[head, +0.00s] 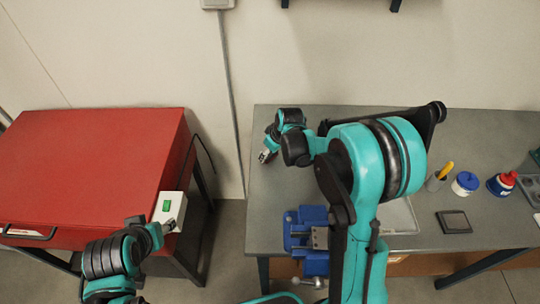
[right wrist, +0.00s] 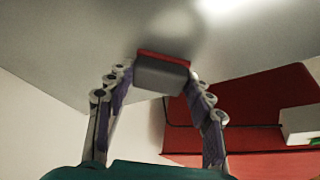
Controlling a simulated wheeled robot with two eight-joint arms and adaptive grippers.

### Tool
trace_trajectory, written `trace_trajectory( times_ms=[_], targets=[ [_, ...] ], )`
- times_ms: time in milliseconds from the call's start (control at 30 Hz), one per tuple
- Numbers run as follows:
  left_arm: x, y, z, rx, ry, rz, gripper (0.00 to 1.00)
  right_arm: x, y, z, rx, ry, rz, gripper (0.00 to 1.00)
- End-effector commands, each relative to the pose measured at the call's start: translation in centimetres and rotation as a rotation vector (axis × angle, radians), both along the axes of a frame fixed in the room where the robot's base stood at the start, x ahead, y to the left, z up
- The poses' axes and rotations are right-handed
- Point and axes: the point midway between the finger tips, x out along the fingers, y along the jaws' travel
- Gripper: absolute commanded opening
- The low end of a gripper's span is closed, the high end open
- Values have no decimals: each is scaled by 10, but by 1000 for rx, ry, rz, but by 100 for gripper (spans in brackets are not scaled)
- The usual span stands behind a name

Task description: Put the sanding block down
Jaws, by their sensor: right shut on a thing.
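The sanding block (right wrist: 160,75), grey with a red side, sits between the fingertips of my right gripper (right wrist: 161,82) in the right wrist view. The gripper is shut on it. In the head view my right gripper (head: 267,154) is over the left back part of the grey workbench (head: 275,205), and the block cannot be made out there. A soft shadow lies on the bench by the block in the right wrist view; I cannot tell whether they touch. My left gripper (head: 168,226) is beside the switch box on the red cabinet; its finger opening is unclear.
A blue vise (head: 311,238) is at the bench's front left. A dark square pad (head: 453,222), a cup with a yellow-handled tool (head: 438,180), a blue-lidded jar (head: 465,184) and a red-capped bottle (head: 502,184) stand right. The red cabinet (head: 90,150) with its switch box (head: 168,211) is left.

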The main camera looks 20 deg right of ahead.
Motion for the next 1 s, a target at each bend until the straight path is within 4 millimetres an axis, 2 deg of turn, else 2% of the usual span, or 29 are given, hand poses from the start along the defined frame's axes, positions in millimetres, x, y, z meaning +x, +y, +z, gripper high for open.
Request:
trace_trajectory(
  times_ms=[67, 400, 433, 500, 833, 1000],
  targets=[
    [0, 0, -5, 0, 0, 0, 46, 0, 0, -9, 0, 0, 0, 10],
    [0, 0, -7, 0, 0, 0, 46, 0, 0, -12, 0, 0, 0, 10],
    [0, 0, -7, 0, 0, 0, 46, 0, 0, -12, 0, 0, 0, 55],
    [0, 0, -6, 0, 0, 0, 46, 0, 0, -11, 0, 0, 0, 73],
    [0, 0, -5, 0, 0, 0, 46, 0, 0, -9, 0, 0, 0, 73],
    [0, 0, 3, 0, 0, 0, 46, -6, -2, 8, 0, 0, -1, 73]
  ],
)
